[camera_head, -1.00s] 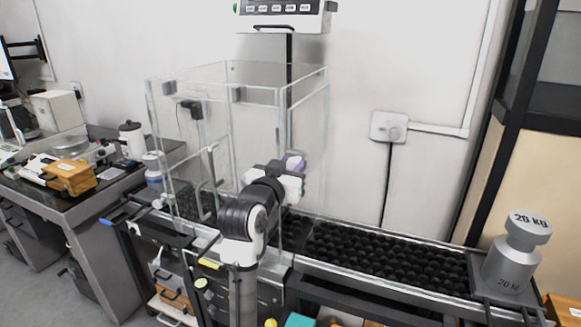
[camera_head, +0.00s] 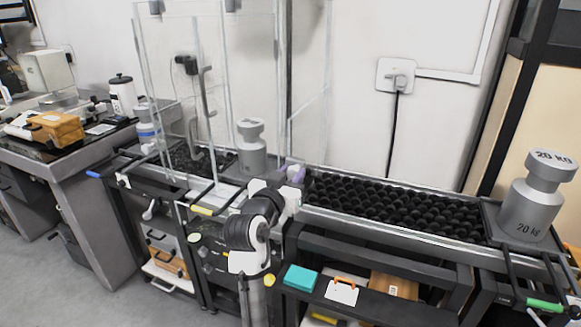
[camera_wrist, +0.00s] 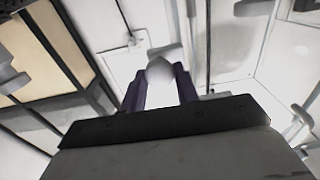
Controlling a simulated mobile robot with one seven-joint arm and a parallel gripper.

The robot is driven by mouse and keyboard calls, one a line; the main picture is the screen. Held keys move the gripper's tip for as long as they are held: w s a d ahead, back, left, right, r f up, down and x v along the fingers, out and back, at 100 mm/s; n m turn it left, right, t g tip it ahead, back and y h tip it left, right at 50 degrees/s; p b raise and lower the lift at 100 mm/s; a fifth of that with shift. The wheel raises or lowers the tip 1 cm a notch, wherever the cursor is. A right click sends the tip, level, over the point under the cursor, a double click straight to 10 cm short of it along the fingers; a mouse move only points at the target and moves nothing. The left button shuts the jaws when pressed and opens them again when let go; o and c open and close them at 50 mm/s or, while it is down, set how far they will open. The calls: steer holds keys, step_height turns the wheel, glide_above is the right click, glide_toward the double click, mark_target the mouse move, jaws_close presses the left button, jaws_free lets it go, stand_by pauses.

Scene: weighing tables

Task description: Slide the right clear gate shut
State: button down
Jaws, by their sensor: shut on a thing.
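The clear enclosure stands over the middle of the black roller track. Its right clear gate (camera_head: 312,120) is a faint see-through panel on the right side, and how far open it is cannot be told. My gripper (camera_head: 294,172) is at the enclosure's lower right front, its purple fingers turned away from the head camera. In the wrist view the fingers are shut on a pale grey handle (camera_wrist: 160,70), blurred and partly hidden by them. It appears to belong to the right gate. A grey weight (camera_head: 251,150) stands upright inside the enclosure.
A 20 kg weight (camera_head: 532,200) stands at the track's right end. The black rollers (camera_head: 390,208) between are bare. A wall socket (camera_head: 396,75) with a cable is behind. A side table with an orange-brown box (camera_head: 58,127) is at left.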

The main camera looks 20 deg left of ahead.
steer(key=shift+f+b, duration=0.7)
steer(key=shift+f, duration=1.2)
steer(key=c, duration=1.1)
jaws_free()
steer(key=shift+s, duration=0.1)
steer(key=s, duration=0.9)
steer(key=s+b, duration=0.1)
steer(key=s, duration=0.3)
steer(key=shift+s+a, duration=0.25)
steer(key=shift+s, duration=0.1)
steer(key=shift+r, duration=0.2)
